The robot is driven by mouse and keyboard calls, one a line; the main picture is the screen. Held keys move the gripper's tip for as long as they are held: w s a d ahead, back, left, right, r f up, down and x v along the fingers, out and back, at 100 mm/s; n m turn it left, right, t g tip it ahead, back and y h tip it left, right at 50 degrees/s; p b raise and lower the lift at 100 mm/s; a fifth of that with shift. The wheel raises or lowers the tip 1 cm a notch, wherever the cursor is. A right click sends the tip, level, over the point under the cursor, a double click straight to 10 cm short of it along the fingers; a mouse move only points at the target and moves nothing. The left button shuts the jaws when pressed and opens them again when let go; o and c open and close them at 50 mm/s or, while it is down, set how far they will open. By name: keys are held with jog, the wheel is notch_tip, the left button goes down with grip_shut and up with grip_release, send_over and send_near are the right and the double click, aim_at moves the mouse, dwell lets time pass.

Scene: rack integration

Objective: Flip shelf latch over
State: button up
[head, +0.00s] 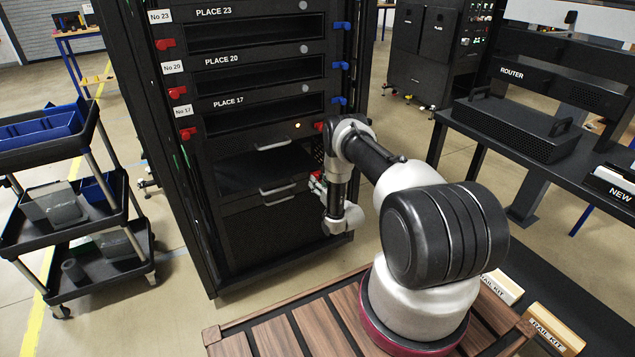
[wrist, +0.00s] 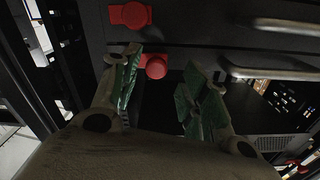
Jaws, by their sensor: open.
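In the wrist view my gripper (wrist: 164,75) is open, with green-padded fingers on either side of a round red knob (wrist: 156,67). The knob appears just beyond the fingertips; I cannot tell whether they touch it. In the head view my gripper (head: 317,184) is at the rack's lower right side, partly hidden by my arm. Other red latches (head: 188,133) line the left side and blue latches (head: 340,65) the right.
The rack (head: 185,215) has silver handles (head: 277,188) below PLACE 17, close to the gripper; one handle (wrist: 270,73) shows in the wrist view. A cart (head: 85,225) stands left. A table with a router (head: 520,125) stands right.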

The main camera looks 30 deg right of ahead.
jog(key=s, duration=1)
jog(key=shift+s+d, duration=0.1)
jog(key=shift+d, duration=0.05)
